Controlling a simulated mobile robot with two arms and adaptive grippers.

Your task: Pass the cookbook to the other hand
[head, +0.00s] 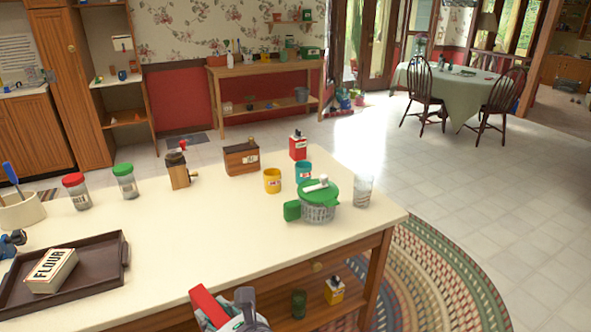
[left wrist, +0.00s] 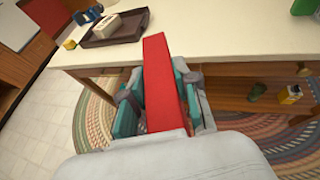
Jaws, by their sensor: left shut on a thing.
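The cookbook (head: 208,306) is a red, narrow shape at the bottom edge of the head view, in front of the counter's near edge. In the left wrist view the red cookbook (left wrist: 163,82) stands out lengthwise from between the teal-padded fingers of my left gripper (left wrist: 160,105). The left gripper is shut on it, with a finger on each side. In the head view the left gripper (head: 236,312) is partly cut off by the bottom edge. My right gripper shows in neither view.
The cream counter (head: 180,240) carries a brown tray (head: 100,262) with a flour box (head: 51,270), jars (head: 77,192), mugs (head: 272,181), a green-lidded spinner (head: 318,205) and a glass (head: 363,190). Below it, a shelf holds a green jar (head: 299,304) and yellow tin (head: 334,291). Open floor lies right.

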